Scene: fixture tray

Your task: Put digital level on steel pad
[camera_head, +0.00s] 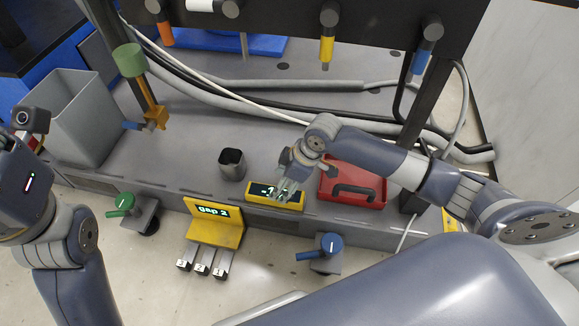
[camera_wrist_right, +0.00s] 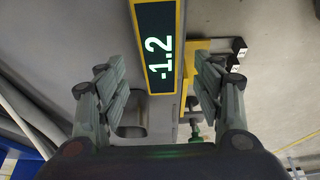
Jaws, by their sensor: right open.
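The digital level (camera_head: 262,198) is a yellow bar with a dark display. It lies on the grey bench near its front edge, and its display reads -1.2 in the right wrist view (camera_wrist_right: 160,50). My right gripper (camera_head: 287,183) is open over the level and partly covers it in the head view. In the right wrist view its two fingers (camera_wrist_right: 160,70) stand apart on either side of the level's near end, with gaps showing on both sides. I cannot make out a steel pad for certain. My left arm is at the left edge; its gripper does not show.
A red tray (camera_head: 350,202) is close right of the level, a dark cup (camera_head: 232,164) left. A yellow "gap 2" stand (camera_head: 214,226), green-handled (camera_head: 121,204) and blue-handled (camera_head: 329,244) clamps are at the front. A grey bin (camera_head: 78,115) stands left; cables (camera_head: 270,84) run behind.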

